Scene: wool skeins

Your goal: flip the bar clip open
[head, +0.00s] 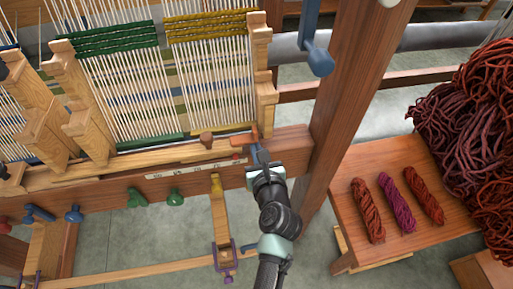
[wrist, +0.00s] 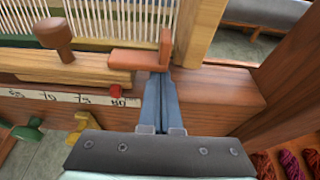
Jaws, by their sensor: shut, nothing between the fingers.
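An orange-brown L-shaped piece (head: 243,139), which looks like the bar clip, sits at the right end of the loom's front bar. In the wrist view the clip (wrist: 138,59) has a flat arm lying along the bar to the left and a short upright part at its right end. My gripper (head: 256,156) is shut and empty, its fingers pointing at the clip. In the wrist view the fingertips (wrist: 159,75) are right at the clip's near edge, below the corner; I cannot tell whether they touch. The fingertips hide part of the bar there.
A brown knob (wrist: 55,36) stands on the bar left of the clip. A small red piece (wrist: 116,91) sits by the measuring strip (wrist: 70,98). A thick wooden post (head: 343,90) rises to the right. Wool skeins (head: 398,202) lie on a bench (head: 395,155) beyond it.

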